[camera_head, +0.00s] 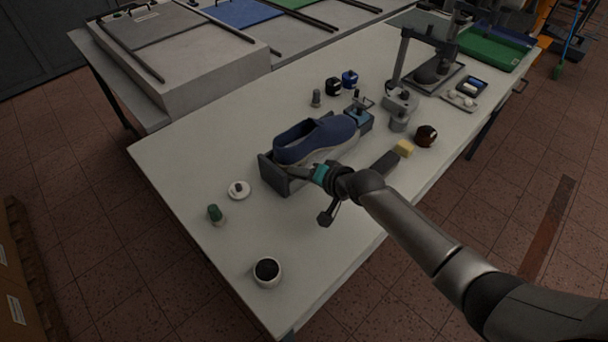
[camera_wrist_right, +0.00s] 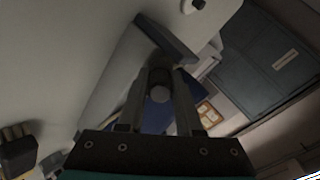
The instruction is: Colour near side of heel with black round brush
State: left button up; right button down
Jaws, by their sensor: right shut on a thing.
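A blue shoe (camera_head: 340,129) with a pale sole sits in a dark grey holder (camera_head: 272,173); its heel end is toward the left, by the holder's upright plate. My right gripper (camera_head: 306,171) is at the near side of the shoe, close to the heel. In the right wrist view its fingers (camera_wrist_right: 159,88) are shut on a round-ended thing (camera_wrist_right: 159,94), seen end-on, which looks like the brush. Its tip is hidden, so I cannot tell whether it touches the heel. A white pot (camera_head: 267,271) with black contents stands at the front left. My left gripper is not in view.
A white lid (camera_head: 239,189) and a green-topped bottle (camera_head: 215,213) stand left of the holder. A yellow sponge (camera_head: 404,148) and a brown jar (camera_head: 426,135) are to the right. A metal stand (camera_head: 402,62) is behind. The table's front left is mostly clear.

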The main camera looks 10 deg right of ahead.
jog(key=shift+w+a, duration=0.1)
jog(key=shift+w, duration=0.05)
jog(key=shift+w+d+b, duration=0.45)
jog(key=shift+d+b, duration=0.1)
jog(key=shift+d, duration=0.2)
jog(key=shift+w+d+b, duration=0.4)
jog(key=shift+d+b, duration=0.15)
jog(key=shift+d, duration=0.2)
